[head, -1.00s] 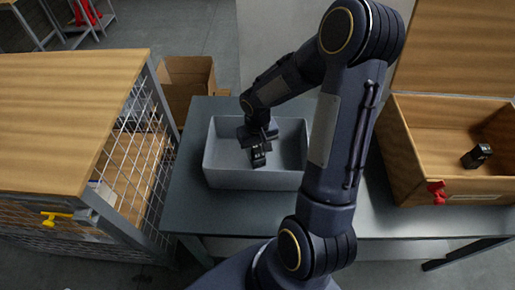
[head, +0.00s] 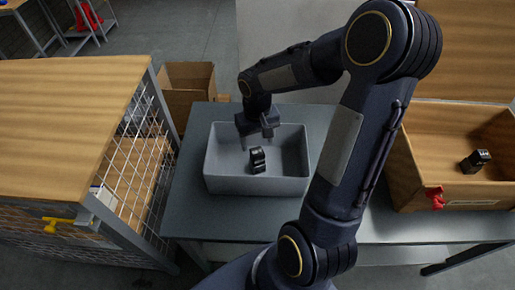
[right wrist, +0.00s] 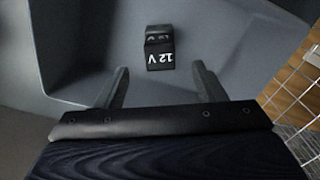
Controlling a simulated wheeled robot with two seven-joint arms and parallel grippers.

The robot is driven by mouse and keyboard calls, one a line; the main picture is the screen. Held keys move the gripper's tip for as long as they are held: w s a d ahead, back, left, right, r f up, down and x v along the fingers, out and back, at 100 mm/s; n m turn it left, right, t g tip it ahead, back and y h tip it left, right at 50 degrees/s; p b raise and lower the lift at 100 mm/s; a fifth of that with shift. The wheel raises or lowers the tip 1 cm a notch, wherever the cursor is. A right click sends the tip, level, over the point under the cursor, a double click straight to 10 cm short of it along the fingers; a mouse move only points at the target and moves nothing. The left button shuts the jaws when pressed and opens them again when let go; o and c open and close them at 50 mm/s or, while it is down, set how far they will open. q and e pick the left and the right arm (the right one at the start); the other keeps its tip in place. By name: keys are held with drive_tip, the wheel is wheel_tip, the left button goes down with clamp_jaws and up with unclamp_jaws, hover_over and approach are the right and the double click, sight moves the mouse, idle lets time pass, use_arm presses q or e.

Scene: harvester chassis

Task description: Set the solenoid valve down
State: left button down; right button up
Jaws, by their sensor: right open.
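A black solenoid valve (head: 258,160) rests in the grey bin (head: 230,185) on the table. In the right wrist view the valve (right wrist: 160,48) shows a white "12 V" mark on the bin floor, beyond the fingertips. My right gripper (head: 257,142) is above the valve inside the bin's opening, its fingers apart and empty. In the right wrist view the two open fingers of my right gripper (right wrist: 160,82) stand on either side, with a gap to the valve. My left gripper is not in view.
A wooden box (head: 455,187) with a red latch stands at the right and holds another black part (head: 475,161). A wood-topped mesh cage (head: 75,120) stands at the left. A cardboard box (head: 187,90) is behind the table (head: 190,215).

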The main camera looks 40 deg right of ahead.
wheel_tip(320, 180, up, 4)
drive_tip(key=shift+f, duration=0.1)
drive_tip(key=s+a+r+n+t+y, duration=0.1)
drive_tip(key=s+a+r+t+y, duration=0.1)
drive_tip(key=s+a+r, duration=0.2)
drive_tip(key=s+a+r+n+t+y, duration=0.1)
drive_tip(key=s+a+r+t, duration=0.2)
drive_tip(key=s+a, duration=0.4)
drive_tip(key=s+r, duration=0.1)
drive_tip(key=s, duration=0.3)
drive_tip(key=shift+a+r+t+y, duration=0.15)
drive_tip(key=shift+a+t+y, duration=0.15)
drive_tip(key=shift+y, duration=0.1)
drive_tip(key=shift+r+p, duration=0.7)
drive_tip(key=shift+p, duration=0.1)
drive_tip(key=shift+f, duration=0.15)
drive_tip(key=shift+c, duration=0.4)
